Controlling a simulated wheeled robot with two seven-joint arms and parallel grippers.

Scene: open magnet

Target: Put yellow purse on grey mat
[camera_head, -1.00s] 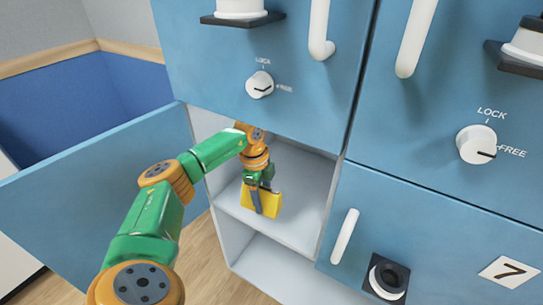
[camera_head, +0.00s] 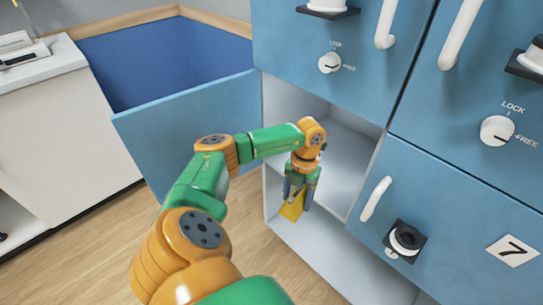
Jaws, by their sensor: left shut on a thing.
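The yellow purse (camera_head: 291,209) hangs in my left gripper (camera_head: 297,199), which is shut on it. The gripper points down in front of the open cabinet compartment, near its shelf edge, and its fingers cover part of the purse. My left arm comes in from the bottom left. My right gripper is not in view. No grey mat shows that I can make out.
The blue cabinet's open door (camera_head: 190,130) stands out to the left of the compartment. The white shelf (camera_head: 345,165) looks empty. Closed blue doors with white handles and dials are at the right. A white counter (camera_head: 60,130) stands at the far left, with open wooden floor (camera_head: 95,250) before it.

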